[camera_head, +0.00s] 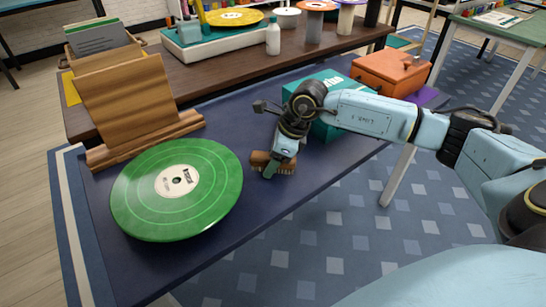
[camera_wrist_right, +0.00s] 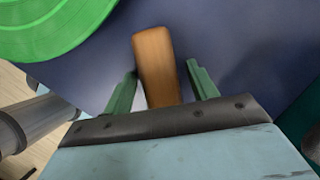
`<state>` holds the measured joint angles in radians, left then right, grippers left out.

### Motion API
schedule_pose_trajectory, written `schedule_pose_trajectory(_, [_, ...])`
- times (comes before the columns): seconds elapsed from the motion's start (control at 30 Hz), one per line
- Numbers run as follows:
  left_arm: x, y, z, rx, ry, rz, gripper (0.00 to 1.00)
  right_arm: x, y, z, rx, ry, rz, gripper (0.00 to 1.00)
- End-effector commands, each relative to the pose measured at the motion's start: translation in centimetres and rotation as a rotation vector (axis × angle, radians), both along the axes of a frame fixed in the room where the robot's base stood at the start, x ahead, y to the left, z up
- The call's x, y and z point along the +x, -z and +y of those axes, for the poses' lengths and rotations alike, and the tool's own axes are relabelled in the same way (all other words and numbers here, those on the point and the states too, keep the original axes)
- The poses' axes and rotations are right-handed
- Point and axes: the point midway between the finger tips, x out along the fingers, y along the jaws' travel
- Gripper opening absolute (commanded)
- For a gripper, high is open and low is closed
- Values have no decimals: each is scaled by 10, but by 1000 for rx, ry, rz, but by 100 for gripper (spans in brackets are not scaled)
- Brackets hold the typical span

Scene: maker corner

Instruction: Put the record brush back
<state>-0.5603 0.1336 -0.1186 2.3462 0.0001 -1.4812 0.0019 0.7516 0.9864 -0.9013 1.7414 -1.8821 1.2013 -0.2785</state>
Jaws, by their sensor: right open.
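The record brush (camera_head: 286,165) has a brown wooden back with bristles below and lies on the dark blue table to the right of the green record. My right gripper (camera_head: 272,168) is over the brush and open, with a finger in front of it. In the right wrist view the wooden brush (camera_wrist_right: 157,66) sits between the two green fingers of my right gripper (camera_wrist_right: 162,88), with a gap to each finger. The brush's lower end is hidden behind the gripper body. My left gripper is not in view.
A green record (camera_head: 205,205) lies at the table's left front. A wooden stand (camera_head: 125,105) is behind it. A teal box (camera_head: 325,125) and an orange box (camera_head: 390,75) stand right of my gripper. The table's front edge (camera_head: 215,262) is close.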

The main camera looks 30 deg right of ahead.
Motion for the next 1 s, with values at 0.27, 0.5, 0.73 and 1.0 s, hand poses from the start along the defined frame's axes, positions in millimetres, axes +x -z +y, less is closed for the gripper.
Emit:
schedule_pose_trajectory(0.27, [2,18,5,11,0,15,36,-4,-20,-6,-1,2,-2,58])
schedule_pose_trajectory(0.5, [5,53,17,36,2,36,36,-16,-66,-20,-1,1,-3,58])
schedule_pose_trajectory(0.73, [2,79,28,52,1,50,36,-26,-101,-31,-1,1,-1,58])
schedule_pose_trajectory(1.0, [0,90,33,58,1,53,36,-30,-113,-36,0,0,0,58])
